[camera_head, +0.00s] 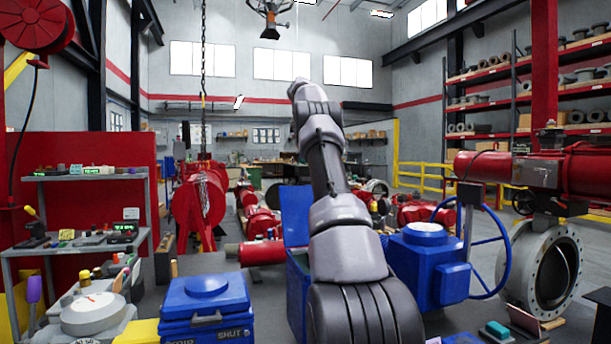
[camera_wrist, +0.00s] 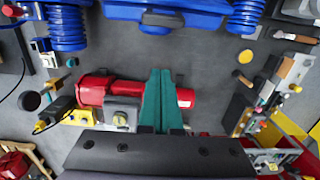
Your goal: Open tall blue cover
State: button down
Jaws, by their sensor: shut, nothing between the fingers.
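In the head view, a tall blue panel (camera_head: 295,215) stands upright behind my arm, above a blue box (camera_head: 297,290). It looks like a raised lid, but my arm hides much of the panel and box. A blue box with a round-topped lid (camera_head: 206,286) and a front handle sits to the left, its lid down. A blue housing (camera_head: 430,262) with a handwheel stands to the right. In the wrist view, my gripper (camera_wrist: 160,72) has teal fingers together and empty, over a red cylindrical part. Blue bodies (camera_wrist: 180,12) lie beyond the fingertips. The head view does not show the fingers clearly.
A large grey flanged valve (camera_head: 545,265) stands at the right. A grey shelf cart (camera_head: 85,210) with small devices is at the left. A red cylinder (camera_head: 258,252) lies on the table behind the boxes. In the wrist view, small parts lie on both sides, with grey surface between.

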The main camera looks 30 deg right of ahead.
notch_tip(320, 180, down, 8)
jog(key=s, duration=0.1)
jog(key=s+r, duration=0.1)
jog(key=s+a, duration=0.1)
jog(key=s, duration=0.1)
jog(key=shift+r, duration=0.25)
jog(key=shift+s+r, duration=0.35)
jog(key=shift+s, duration=0.05)
jog(key=s+a+r+t, duration=0.2)
jog(key=s+t, duration=0.1)
jog(key=s, duration=0.4)
jog(key=shift+s+r+h, duration=0.25)
jog(key=shift+s+h, duration=0.05)
jog(key=shift+h, duration=0.1)
jog(key=shift+a, duration=0.1)
